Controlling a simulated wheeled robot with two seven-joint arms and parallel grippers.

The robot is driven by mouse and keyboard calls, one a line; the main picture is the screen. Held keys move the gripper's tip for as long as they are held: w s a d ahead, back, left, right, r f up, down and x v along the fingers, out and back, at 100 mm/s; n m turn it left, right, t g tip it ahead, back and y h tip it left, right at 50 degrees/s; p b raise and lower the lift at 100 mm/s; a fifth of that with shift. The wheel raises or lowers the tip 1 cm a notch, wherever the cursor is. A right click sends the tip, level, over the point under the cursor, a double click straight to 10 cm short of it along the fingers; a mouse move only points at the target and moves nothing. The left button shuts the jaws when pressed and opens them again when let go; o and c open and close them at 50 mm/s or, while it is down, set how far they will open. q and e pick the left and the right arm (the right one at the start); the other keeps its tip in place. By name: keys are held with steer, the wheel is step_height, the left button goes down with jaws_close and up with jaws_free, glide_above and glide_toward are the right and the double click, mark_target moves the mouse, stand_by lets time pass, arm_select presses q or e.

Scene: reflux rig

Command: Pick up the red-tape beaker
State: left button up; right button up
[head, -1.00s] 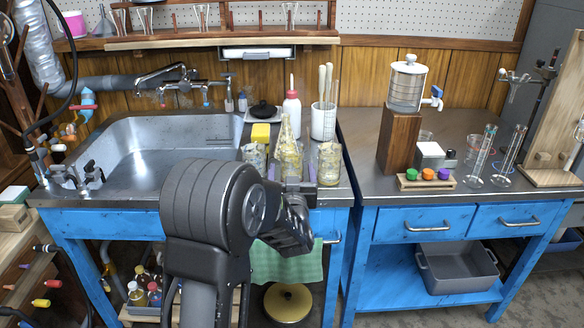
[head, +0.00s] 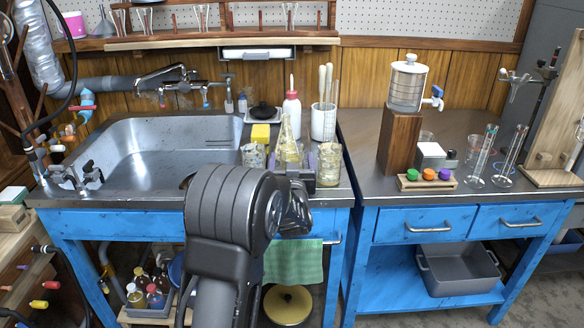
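Several glass vessels stand at the sink counter's front right: a cloudy beaker (head: 253,157) on the left, a conical flask (head: 288,135) in the middle with yellowish glassware low around it, and a beaker with yellowish residue (head: 329,163) on the right. I cannot make out red tape on any of them. My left gripper (head: 296,177) is at the counter's front edge, in front of the middle glassware and just left of the right beaker. Its fingers are small and partly hidden by my arm, so I cannot tell open from shut. My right gripper is not in view.
A yellow sponge (head: 261,133), a white bottle with a red tip (head: 292,116) and a white utensil jar (head: 323,122) stand behind the glassware. The sink (head: 150,150) lies left. The right bench (head: 450,205) holds a dispenser, coloured stoppers and cylinders.

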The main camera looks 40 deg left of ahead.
arm_select(q)
steer(key=shift+c, duration=0.4)
steer(key=c, duration=1.5)
